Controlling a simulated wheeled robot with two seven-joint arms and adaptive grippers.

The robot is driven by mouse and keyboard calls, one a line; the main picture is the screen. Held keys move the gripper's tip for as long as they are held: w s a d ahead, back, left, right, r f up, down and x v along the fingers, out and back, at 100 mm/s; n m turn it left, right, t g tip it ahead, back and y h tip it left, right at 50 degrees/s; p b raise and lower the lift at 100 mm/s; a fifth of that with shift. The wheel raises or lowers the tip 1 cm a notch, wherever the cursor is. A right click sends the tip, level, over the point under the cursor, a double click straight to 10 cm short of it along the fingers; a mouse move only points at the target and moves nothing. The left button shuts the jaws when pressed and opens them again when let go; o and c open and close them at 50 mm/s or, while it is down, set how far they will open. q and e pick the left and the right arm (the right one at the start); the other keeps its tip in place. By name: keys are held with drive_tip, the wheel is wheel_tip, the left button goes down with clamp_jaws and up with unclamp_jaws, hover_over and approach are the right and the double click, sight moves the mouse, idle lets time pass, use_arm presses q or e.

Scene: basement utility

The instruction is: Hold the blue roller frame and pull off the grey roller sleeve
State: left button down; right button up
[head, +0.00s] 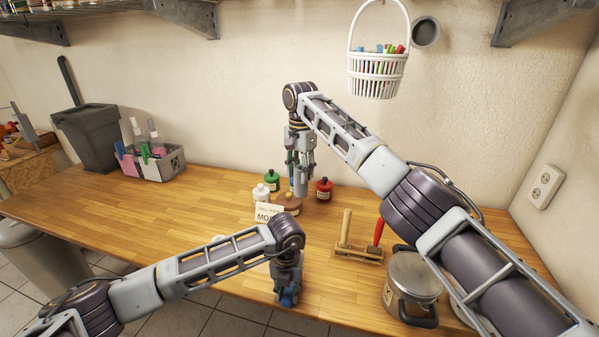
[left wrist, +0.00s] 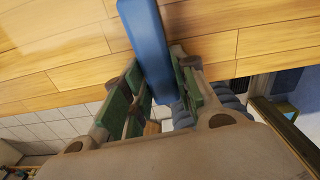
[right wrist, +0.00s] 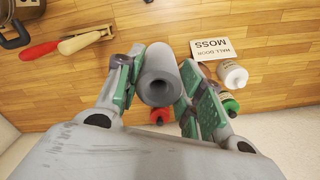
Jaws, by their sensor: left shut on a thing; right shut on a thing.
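The grey roller sleeve (right wrist: 158,76) is a hollow tube between the pads of my right gripper (right wrist: 158,95), which is shut on it. In the head view the sleeve (head: 301,182) hangs upright below my right gripper (head: 300,160), above the back of the bench. The blue roller frame (left wrist: 148,45) is between the pads of my left gripper (left wrist: 155,95), which is shut on it. In the head view a bit of its blue (head: 288,298) shows below my left gripper at the bench's front edge. The sleeve and frame are well apart.
Small bottles, a red one (head: 324,189), a green one (head: 272,180) and a white one (head: 261,194), stand near a sign card (head: 268,214) at the back. The bench's left stretch (head: 120,215) is clear.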

idle(0.3)
use_arm(q)
drive_tip(key=c, duration=1.1)
unclamp_jaws()
drive_tip(key=shift+o, duration=0.2)
wheel_tip(320, 180, up, 12)
